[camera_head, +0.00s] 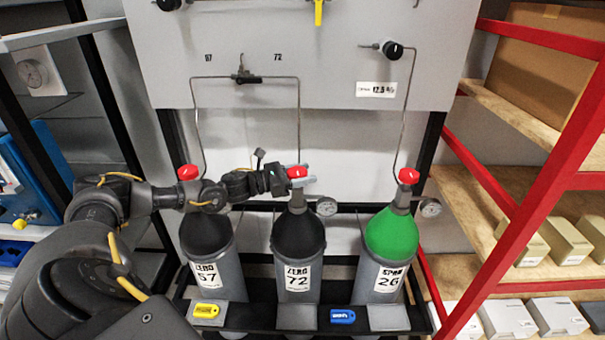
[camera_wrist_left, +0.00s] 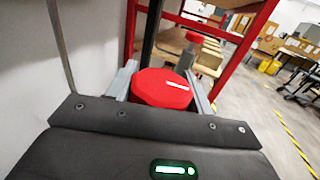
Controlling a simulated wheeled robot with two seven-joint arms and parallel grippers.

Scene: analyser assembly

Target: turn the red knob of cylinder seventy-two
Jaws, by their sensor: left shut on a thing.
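Cylinder seventy-two (camera_head: 298,236) stands in the middle of the rack, dark-topped with a grey body and a label reading ZERO 72. Its red knob (camera_head: 297,172) sits on top. My left gripper (camera_head: 300,182) reaches in from the left and is shut on this knob. In the left wrist view the red knob (camera_wrist_left: 162,88), with a white mark on it, sits between the two grey fingers. Cylinder 57 (camera_head: 207,245) stands to the left with its own red knob (camera_head: 187,172). Green-topped cylinder 26 (camera_head: 390,235) stands to the right with a red knob (camera_head: 408,176). My right gripper is not in view.
A grey panel (camera_head: 330,60) with thin pipes and valves is behind the cylinders. Pressure gauges (camera_head: 327,207) (camera_head: 430,208) stick out beside the necks of cylinders 72 and 26. A red-framed shelf (camera_head: 535,190) with boxes stands on the right. Yellow and blue tags (camera_head: 207,310) (camera_head: 342,316) are on the rack front.

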